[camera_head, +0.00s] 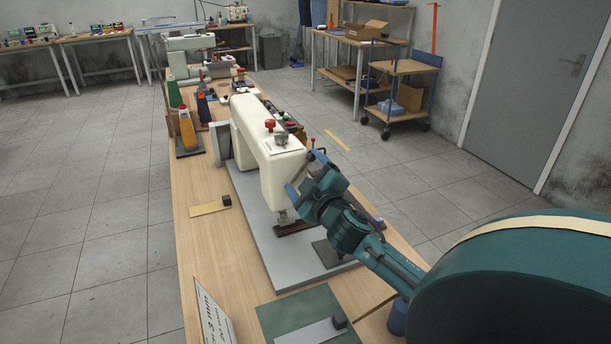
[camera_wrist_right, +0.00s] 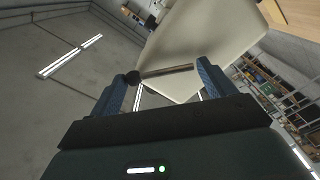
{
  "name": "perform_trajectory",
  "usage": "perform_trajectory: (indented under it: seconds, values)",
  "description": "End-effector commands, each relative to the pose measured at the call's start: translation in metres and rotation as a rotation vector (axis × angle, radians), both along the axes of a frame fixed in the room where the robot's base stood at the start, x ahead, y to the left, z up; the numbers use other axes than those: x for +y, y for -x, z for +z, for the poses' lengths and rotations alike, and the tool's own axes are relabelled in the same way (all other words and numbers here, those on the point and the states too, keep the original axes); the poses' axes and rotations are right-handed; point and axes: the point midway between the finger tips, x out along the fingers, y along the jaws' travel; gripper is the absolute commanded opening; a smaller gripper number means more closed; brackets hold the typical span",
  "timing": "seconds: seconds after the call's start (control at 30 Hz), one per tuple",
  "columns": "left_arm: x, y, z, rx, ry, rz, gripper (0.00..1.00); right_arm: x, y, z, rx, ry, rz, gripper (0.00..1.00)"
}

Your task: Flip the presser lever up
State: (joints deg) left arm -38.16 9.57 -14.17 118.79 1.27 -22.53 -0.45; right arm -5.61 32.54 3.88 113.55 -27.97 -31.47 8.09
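The white sewing machine (camera_head: 268,150) stands on its grey base plate on the wooden table. My right gripper (camera_head: 304,172) is at the right end of the machine's head, its blue fingers spread. In the right wrist view, the presser lever (camera_wrist_right: 168,71) is a thin metal rod with a dark round knob, and it lies across the space between the fingers of my right gripper (camera_wrist_right: 162,72). The knob is at the left fingertip; I cannot tell whether they touch. The lever is hidden in the head view. My left gripper is not in view.
A green mat (camera_head: 292,309), a standing white sign (camera_head: 213,313) and a small yellow plate (camera_head: 209,209) are on the table. A shelf cart (camera_head: 402,92) and door (camera_head: 527,75) are across the floor.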

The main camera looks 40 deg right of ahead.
Motion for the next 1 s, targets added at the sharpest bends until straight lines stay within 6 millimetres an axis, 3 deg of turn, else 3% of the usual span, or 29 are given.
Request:
perform_trajectory:
  seconds: [0.43, 0.67, 1.0]
  values:
    - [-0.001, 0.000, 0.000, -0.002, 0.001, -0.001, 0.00, 0.004, 0.000, -0.006, 0.010, -0.007, 0.009, 0.41]
    - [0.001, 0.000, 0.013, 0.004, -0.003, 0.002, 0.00, 0.008, -0.001, 0.000, 0.048, 0.102, 0.008, 0.40]
    - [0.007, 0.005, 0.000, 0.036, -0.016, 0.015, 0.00, 0.010, -0.001, -0.004, 0.072, 0.175, 0.008, 0.40]
